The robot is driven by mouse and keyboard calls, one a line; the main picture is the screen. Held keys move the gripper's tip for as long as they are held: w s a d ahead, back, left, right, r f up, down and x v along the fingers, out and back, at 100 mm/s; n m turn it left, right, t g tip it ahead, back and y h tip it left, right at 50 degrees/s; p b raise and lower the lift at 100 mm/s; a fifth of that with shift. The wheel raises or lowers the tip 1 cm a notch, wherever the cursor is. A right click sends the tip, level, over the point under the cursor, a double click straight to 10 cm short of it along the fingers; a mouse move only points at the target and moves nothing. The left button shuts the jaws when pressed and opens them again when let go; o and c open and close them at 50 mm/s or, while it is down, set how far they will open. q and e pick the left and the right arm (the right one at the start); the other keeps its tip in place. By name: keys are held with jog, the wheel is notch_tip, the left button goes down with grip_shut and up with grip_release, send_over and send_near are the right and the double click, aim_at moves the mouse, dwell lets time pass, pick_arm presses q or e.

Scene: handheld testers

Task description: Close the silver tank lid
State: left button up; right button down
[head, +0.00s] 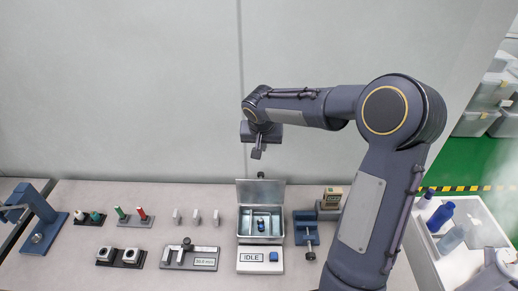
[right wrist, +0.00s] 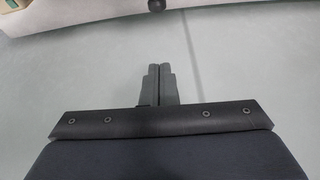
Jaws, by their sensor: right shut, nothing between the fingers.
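The silver tank (head: 241,222) stands on the table in the head view, with blue and white items inside it. Its lid (head: 260,192) is open and stands upright at the tank's back edge. A dark knob (head: 261,175) shows just above the lid's top edge; a dark round knob also shows at the top of the right wrist view (right wrist: 156,5). My right gripper (head: 257,154) is above and behind the lid, apart from it, pointing down. Its fingers are together and empty in the right wrist view (right wrist: 159,72). My left gripper is not in view.
A box marked IDLE (head: 256,262) is in front of the tank. A blue vise-like device (head: 305,228) stands close at right. A gauge stand (head: 190,257) and small white blocks (head: 196,216) are at left. My right arm covers the table's right part. The wall is behind.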

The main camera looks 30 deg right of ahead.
aim_at(261, 187)
notch_tip(261, 187, down, 8)
jog(key=p, duration=0.3)
jog(key=shift+s+a+f, duration=0.2)
jog(key=shift+s+a, duration=0.05)
jog(key=shift+s, duration=0.05)
